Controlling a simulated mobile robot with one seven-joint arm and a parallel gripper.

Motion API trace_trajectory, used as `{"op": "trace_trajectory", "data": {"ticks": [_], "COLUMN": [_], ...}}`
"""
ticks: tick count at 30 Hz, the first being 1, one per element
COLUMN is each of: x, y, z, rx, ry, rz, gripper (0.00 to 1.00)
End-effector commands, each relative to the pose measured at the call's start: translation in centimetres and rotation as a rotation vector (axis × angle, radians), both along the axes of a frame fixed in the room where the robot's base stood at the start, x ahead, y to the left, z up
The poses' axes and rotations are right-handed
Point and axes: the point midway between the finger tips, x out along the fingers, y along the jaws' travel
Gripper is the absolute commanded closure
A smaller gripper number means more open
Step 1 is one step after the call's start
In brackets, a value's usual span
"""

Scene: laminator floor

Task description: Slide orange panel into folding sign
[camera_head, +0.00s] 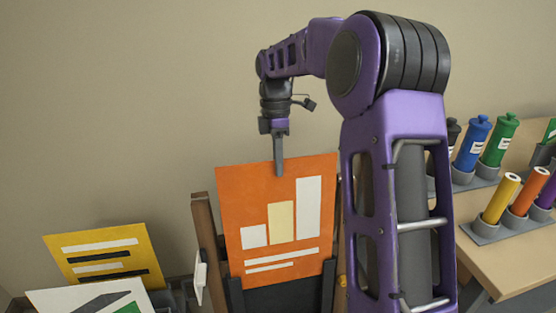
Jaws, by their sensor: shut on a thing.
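The orange panel (235,205) is a flat sheet with white and cream bars and two white lines. It is upright and slightly tilted. My gripper (279,168) is shut on its top edge from above. The folding sign has a brown wooden frame (205,228), with a dark lower part (290,298) below the panel. The panel stands between the frame's uprights, its lower edge at the dark part. I cannot tell whether the panel sits in the sign's slot or in front of it. My arm hides most of the right upright.
A yellow panel (105,240) and a white panel with green (60,299) stand at the lower left. At the right, a wooden table (510,257) bears blue (472,143) and green (500,140) bottles and yellow (501,198) and orange (530,191) rolls in grey holders. A bare wall is behind.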

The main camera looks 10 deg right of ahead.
Motion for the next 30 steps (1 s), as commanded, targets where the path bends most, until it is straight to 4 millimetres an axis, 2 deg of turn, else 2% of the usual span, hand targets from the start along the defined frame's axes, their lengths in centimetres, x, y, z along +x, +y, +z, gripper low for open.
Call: {"op": "trace_trajectory", "data": {"ticks": [30], "x": [-1.3], "y": [0.0], "z": [-7.2], "rx": [0.0], "ry": [-0.001], "rz": [-0.001], "gripper": [1.0]}}
